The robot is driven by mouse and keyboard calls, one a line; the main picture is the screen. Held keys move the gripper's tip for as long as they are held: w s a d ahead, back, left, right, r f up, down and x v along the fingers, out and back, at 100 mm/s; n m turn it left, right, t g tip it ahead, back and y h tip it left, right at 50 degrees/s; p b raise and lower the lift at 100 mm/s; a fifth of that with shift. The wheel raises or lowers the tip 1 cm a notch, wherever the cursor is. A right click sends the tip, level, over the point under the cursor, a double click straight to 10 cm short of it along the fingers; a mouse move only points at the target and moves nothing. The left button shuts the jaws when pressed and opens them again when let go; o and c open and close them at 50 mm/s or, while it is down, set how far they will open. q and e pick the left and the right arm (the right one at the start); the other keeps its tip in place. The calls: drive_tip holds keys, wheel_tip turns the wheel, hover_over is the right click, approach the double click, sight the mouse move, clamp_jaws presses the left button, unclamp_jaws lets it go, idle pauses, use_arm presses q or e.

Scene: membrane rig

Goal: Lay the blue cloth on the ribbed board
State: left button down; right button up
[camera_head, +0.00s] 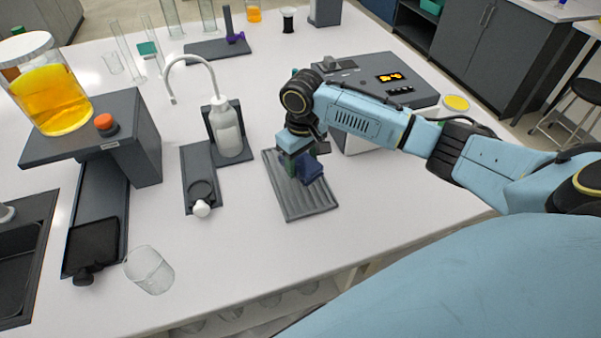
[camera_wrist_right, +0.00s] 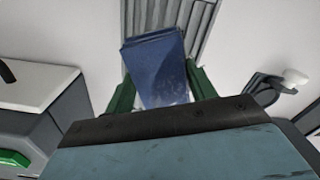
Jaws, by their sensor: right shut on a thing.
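The ribbed board (camera_head: 305,201) is a grey grooved tray lying flat on the white bench, in the middle of the head view. My right gripper (camera_head: 306,166) is over the far part of the board, pointing down. It is shut on the blue cloth (camera_head: 312,171), which shows as a dark blue bundle above the board. In the right wrist view the cloth (camera_wrist_right: 157,68) is between the two green fingers (camera_wrist_right: 160,88), with the board (camera_wrist_right: 168,15) behind it. I cannot tell whether the cloth touches the board. My left gripper is out of view.
A white wash bottle (camera_head: 227,130) and a dark stand with a ring (camera_head: 201,190) are left of the board. A grey device (camera_head: 375,80) stands behind it. A glass beaker (camera_head: 149,270) and a jar of yellow liquid (camera_head: 52,98) are further left. The bench in front is clear.

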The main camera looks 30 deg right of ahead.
sight(302, 162)
drive_tip(key=shift+f, duration=0.9)
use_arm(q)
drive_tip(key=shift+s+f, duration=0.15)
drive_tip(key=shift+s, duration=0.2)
use_arm(e)
drive_tip(key=shift+f, duration=1.85)
drive_tip(key=shift+f, duration=0.15)
drive_tip(key=o, duration=1)
drive_tip(key=shift+c, duration=0.2)
wheel_tip(302, 162, up, 12)
drive_tip(key=shift+r, duration=0.2)
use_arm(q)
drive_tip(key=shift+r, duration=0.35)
